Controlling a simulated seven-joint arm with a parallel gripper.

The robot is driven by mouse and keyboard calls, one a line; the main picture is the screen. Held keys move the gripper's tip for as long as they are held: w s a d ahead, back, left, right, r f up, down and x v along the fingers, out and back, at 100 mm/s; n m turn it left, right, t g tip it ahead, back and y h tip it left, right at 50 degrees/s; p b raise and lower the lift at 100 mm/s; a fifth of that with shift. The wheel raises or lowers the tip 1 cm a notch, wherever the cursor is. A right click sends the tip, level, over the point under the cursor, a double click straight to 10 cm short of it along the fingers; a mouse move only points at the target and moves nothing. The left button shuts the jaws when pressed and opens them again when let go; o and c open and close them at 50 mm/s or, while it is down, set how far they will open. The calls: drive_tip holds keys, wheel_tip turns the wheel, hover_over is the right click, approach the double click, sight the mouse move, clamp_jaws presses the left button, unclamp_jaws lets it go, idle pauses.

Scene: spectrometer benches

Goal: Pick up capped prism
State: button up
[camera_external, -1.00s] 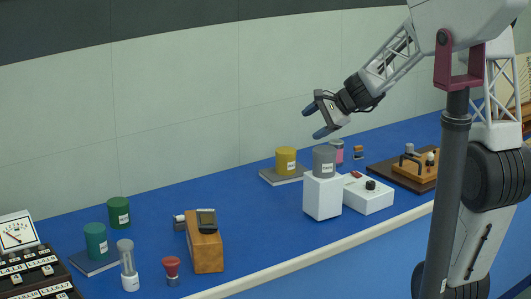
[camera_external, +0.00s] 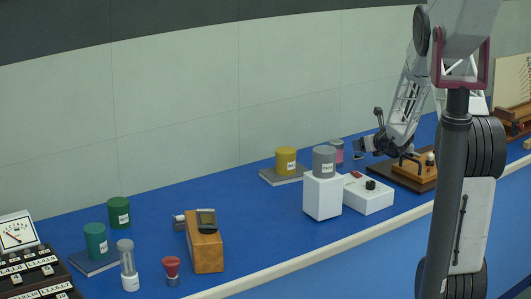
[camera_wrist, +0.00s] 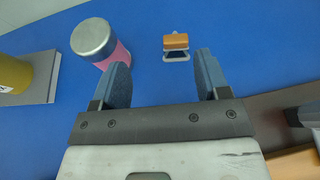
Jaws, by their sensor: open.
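A small piece with an orange cap, a dark body and a pale base, which looks like the capped prism (camera_wrist: 176,44), stands on the blue bench in the wrist view. It is just beyond my fingertips, nearer the right finger. My gripper (camera_wrist: 161,63) is open, with nothing between its two blue-grey fingers. In the external view my gripper (camera_external: 362,149) is low over the back right of the bench, and I cannot make out the prism clearly behind it.
A pink can with a grey lid (camera_wrist: 96,42) stands close to my left finger. A yellow can (camera_external: 286,160) sits on a grey slab at the left. A white box (camera_external: 368,193) and a wooden-based apparatus (camera_external: 415,170) are near my arm. Bare blue bench surrounds the orange-capped piece.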

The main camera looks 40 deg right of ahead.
drive_tip(key=shift+d+f+m+h, duration=0.3)
drive_tip(key=shift+d+f+m, duration=0.25)
drive_tip(key=shift+d, duration=0.3)
drive_tip(key=shift+s, duration=0.1)
drive_tip(key=shift+f, duration=0.1)
drive_tip(key=shift+x, duration=1.25)
drive_tip(key=shift+x, duration=2.65)
drive_tip(key=c, duration=1)
drive_tip(key=shift+c, duration=0.2)
